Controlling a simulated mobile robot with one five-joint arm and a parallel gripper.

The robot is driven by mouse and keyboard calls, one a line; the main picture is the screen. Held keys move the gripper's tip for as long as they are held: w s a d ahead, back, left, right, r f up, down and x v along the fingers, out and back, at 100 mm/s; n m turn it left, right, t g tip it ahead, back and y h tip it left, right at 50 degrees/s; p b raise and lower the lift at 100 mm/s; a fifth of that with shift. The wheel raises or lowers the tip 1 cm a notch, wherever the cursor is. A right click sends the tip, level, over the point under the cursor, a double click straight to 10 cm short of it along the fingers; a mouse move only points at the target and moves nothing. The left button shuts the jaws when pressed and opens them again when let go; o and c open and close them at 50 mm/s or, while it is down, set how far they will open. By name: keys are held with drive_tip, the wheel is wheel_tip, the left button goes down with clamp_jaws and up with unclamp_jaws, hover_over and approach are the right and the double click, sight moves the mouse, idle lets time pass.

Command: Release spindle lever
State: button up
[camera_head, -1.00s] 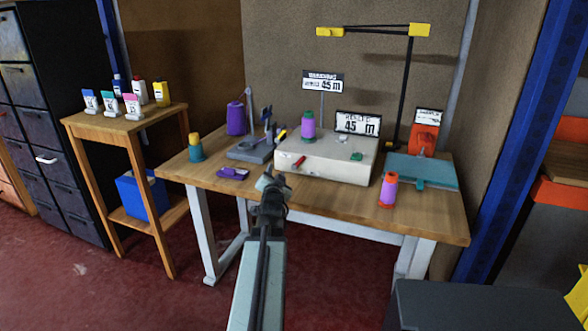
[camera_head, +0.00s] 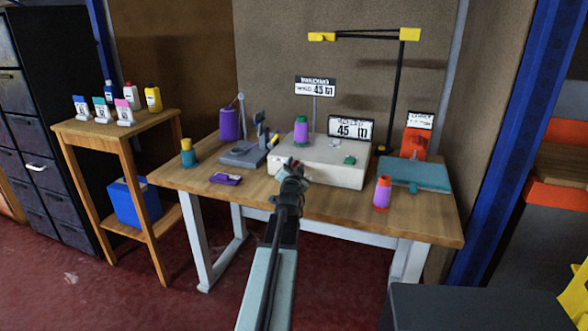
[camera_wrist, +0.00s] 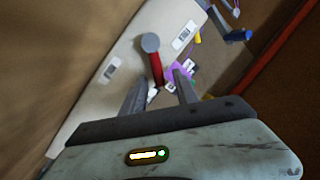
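The white machine box (camera_head: 335,172) stands on the wooden workbench. Its lever, with a red grip and a round grey end, shows in the wrist view (camera_wrist: 156,68), just ahead of my fingertips and in line with the gap between them. In the head view my gripper (camera_head: 290,165) is at the box's front left and hides most of the lever. In the wrist view my gripper (camera_wrist: 160,80) is open, with its fingers apart. I cannot tell whether either finger touches the lever. A purple and green spool (camera_head: 301,130) stands upright on the box.
A purple and orange spool (camera_head: 382,194) and a teal flat case (camera_head: 415,174) are on the bench's right. A grey device (camera_head: 245,153), a purple item (camera_head: 226,179) and a teal-yellow cone (camera_head: 188,155) are on the left. Signs reading 45 m stand behind.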

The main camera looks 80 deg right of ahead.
clamp_jaws()
drive_tip(key=shift+a+f, duration=0.15)
drive_tip(key=shift+a, duration=0.4)
drive_tip(key=shift+d+r, duration=0.3)
drive_tip(key=shift+d, duration=0.15)
drive_tip(key=shift+w+d+r+n+p, duration=0.1)
drive_tip(key=shift+w+r+n+p, duration=0.05)
drive_tip(key=shift+n+p, duration=0.2)
drive_tip(key=shift+w+d+r+n+y+p, duration=0.1)
drive_tip(key=shift+w+r+n+y+p, duration=0.15)
drive_tip(key=shift+n+p, duration=0.35)
drive_tip(key=shift+w+r+n+y+p, duration=0.15)
drive_tip(key=shift+w+n+p, duration=0.2)
drive_tip(key=shift+n+p, duration=0.15)
drive_tip(key=shift+w+d+n+p, duration=0.1)
drive_tip(key=shift+w+n+p, duration=0.5)
drive_tip(key=shift+n, duration=0.55)
drive_tip(key=shift+y, duration=0.3)
unclamp_jaws()
drive_tip(key=shift+w, duration=0.15)
drive_tip(key=shift+g, duration=0.4)
